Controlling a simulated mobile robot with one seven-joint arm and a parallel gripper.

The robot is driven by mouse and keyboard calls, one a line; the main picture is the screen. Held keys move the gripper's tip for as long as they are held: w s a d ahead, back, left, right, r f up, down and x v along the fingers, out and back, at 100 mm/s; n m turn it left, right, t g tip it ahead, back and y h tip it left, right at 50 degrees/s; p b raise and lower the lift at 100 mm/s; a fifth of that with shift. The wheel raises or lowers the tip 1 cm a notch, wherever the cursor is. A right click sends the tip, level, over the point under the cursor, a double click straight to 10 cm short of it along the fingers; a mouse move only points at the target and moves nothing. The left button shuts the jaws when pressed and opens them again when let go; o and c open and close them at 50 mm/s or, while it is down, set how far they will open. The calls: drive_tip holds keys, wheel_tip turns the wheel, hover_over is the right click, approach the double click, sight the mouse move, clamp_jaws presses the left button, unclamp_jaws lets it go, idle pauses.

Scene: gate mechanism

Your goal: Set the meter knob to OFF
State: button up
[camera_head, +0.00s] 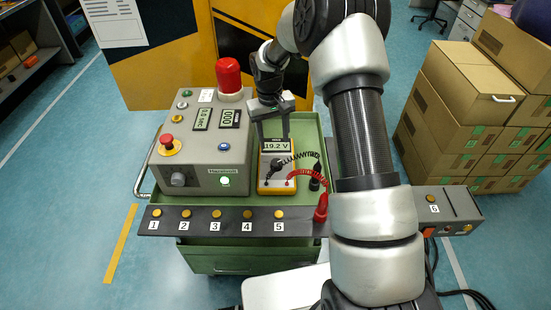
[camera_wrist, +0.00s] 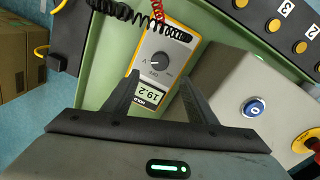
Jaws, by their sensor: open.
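The yellow-orange meter (camera_head: 277,165) lies on the green cart top, right of the grey control box. Its display reads 19.2 V in the head view. In the wrist view the meter (camera_wrist: 178,47) shows a grey face with a round knob (camera_wrist: 160,58). My gripper (camera_head: 271,140) is above the display end of the meter. In the wrist view my gripper (camera_wrist: 163,95) is open, its fingers apart on either side of the display end, with nothing between them at the knob.
A black coiled lead and a red lead (camera_head: 312,180) run from the meter to probes at its right. The grey control box (camera_head: 195,150) with a red beacon (camera_head: 229,76) stands close on the left. A numbered button strip (camera_head: 231,214) runs along the front edge.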

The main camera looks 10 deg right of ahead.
sight(276, 162)
drive_tip(key=f, duration=1)
drive_tip(key=shift+d+f, duration=0.15)
drive_tip(key=shift+d, duration=0.15)
drive_tip(key=c, duration=1.1)
